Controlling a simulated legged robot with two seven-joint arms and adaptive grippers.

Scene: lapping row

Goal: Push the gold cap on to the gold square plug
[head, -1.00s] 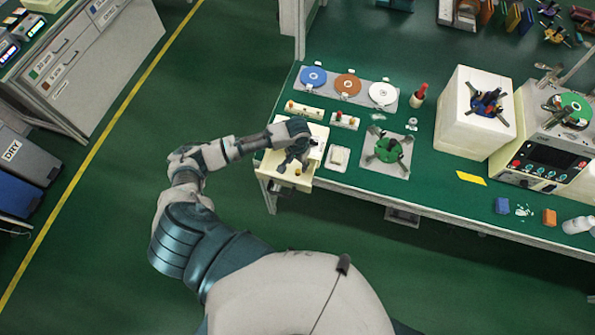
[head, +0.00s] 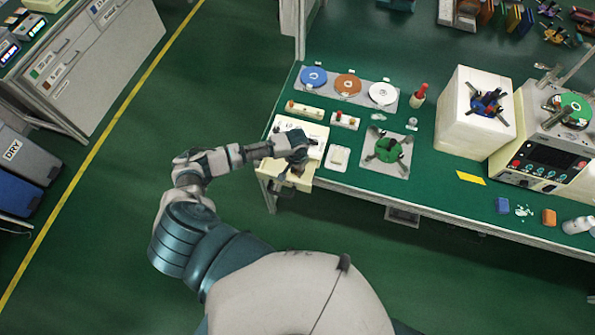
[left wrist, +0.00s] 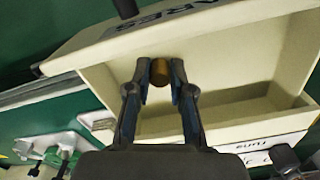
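The gold cap (left wrist: 160,72) shows in the left wrist view as a small brown-gold cylinder between my left fingertips. My left gripper (left wrist: 161,66) has a fingertip against each side of it, with no clear gap. In the head view my left gripper (head: 284,187) points down at the open cream drawer (head: 303,184) at the bench's left end, and hides the cap there. In the left wrist view the drawer (left wrist: 285,75) lies behind the fingertips, its inside otherwise looking empty. I cannot make out the gold square plug. My right gripper is not in view.
On the green bench stand a small white block (head: 338,157), a green disc fixture (head: 387,149), a tray of coloured discs (head: 347,86) and a large white box (head: 476,112). Bench space shows right of the green fixture. Open floor lies left of the drawer.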

